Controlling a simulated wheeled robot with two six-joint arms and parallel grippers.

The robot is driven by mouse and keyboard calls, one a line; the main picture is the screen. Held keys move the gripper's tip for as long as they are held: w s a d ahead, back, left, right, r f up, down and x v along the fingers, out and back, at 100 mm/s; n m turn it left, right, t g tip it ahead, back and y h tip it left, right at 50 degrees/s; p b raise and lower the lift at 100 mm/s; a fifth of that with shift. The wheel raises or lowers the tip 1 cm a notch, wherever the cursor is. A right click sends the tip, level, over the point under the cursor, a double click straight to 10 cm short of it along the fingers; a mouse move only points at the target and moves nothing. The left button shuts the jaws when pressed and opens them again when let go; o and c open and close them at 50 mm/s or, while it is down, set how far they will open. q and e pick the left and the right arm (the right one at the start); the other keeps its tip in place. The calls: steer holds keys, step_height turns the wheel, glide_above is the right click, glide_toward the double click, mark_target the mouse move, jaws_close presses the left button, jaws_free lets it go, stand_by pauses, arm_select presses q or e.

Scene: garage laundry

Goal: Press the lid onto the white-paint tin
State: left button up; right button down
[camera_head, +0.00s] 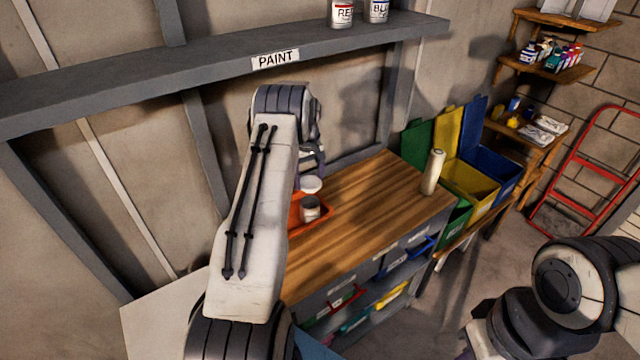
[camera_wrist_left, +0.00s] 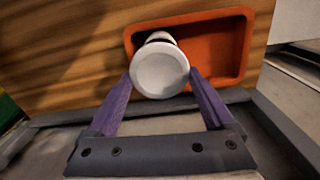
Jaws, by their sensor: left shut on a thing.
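The white lid (camera_head: 312,184) is round and held between the fingertips of my left gripper (camera_head: 312,173). In the left wrist view the lid (camera_wrist_left: 160,72) shows as a white disc between the two purple fingers (camera_wrist_left: 160,80). The white-paint tin (camera_head: 310,210) stands upright in the orange tray (camera_head: 325,222) on the workbench. In the head view the lid appears just above the tin, with a small gap between them. In the left wrist view the lid hides most of the tin (camera_wrist_left: 159,36). My right gripper is out of view; only part of that arm shows.
The wooden workbench (camera_head: 370,215) is mostly clear to the right of the tray. A pale cylinder (camera_head: 433,172) stands near its right end. Red and blue paint tins (camera_head: 342,14) stand on the grey shelf (camera_head: 200,70) above. Green, yellow and blue bins (camera_head: 468,182) stand beyond the bench.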

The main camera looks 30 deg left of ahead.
arm_select(q)
steer(key=shift+w+a+f, duration=0.1)
steer(key=shift+a, duration=0.2)
steer(key=shift+f+b, duration=1.4)
steer(key=shift+f, duration=1)
steer(key=shift+f+b, duration=0.5)
steer(key=shift+f, duration=0.2)
steer(key=shift+f+b, duration=0.6)
steer(key=shift+b, duration=0.1)
steer(key=o, duration=1)
steer(key=shift+o, duration=0.2)
